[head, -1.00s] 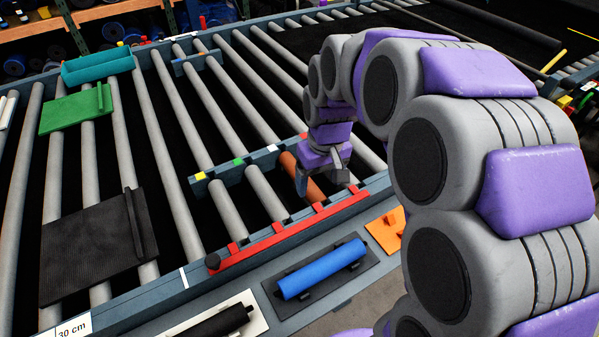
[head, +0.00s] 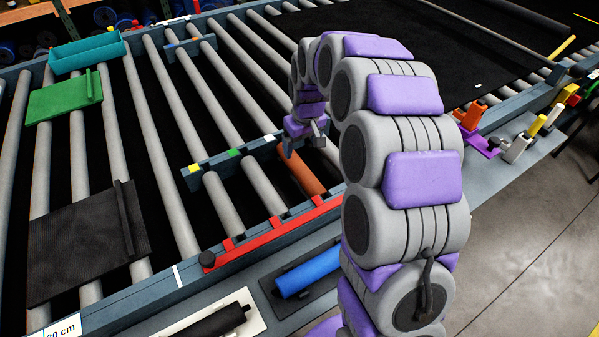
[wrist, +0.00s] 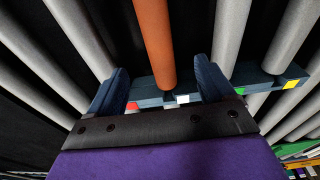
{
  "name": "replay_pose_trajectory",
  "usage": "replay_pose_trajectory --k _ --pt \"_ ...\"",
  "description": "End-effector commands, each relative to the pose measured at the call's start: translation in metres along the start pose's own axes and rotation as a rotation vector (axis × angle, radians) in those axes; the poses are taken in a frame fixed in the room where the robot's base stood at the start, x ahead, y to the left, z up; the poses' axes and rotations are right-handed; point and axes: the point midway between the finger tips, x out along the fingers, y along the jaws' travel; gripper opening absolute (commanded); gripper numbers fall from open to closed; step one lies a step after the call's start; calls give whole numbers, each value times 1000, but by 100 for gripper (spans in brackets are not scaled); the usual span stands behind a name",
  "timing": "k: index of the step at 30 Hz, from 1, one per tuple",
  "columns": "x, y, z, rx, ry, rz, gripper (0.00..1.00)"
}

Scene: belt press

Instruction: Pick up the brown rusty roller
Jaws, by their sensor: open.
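The brown rusty roller (head: 300,172) lies in a short row beside grey rollers, between a blue-grey bracket rail (head: 235,155) with coloured tabs and a red rail (head: 270,233) at the front. My gripper (head: 305,144) hangs over the roller's far end, near the bracket rail. In the wrist view the roller (wrist: 155,40) runs down the middle, between the two open blue fingers (wrist: 160,90). The fingers are apart and hold nothing. Whether they are level with the roller or still above it I cannot tell.
Grey rollers (head: 222,205) lie close on the left. A blue roller (head: 308,271) and a black roller (head: 208,326) rest on holders in front. A black plate (head: 80,245), a green tray (head: 62,97) and a teal tray (head: 88,52) sit on the left rollers.

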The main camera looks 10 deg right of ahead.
Motion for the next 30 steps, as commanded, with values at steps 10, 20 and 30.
replay_pose_trajectory --k 10,20,30 --pt "59 0 1 0 -2 0 82" --pt "90 2 3 1 -1 0 82" --pt "112 2 4 0 -1 0 82"
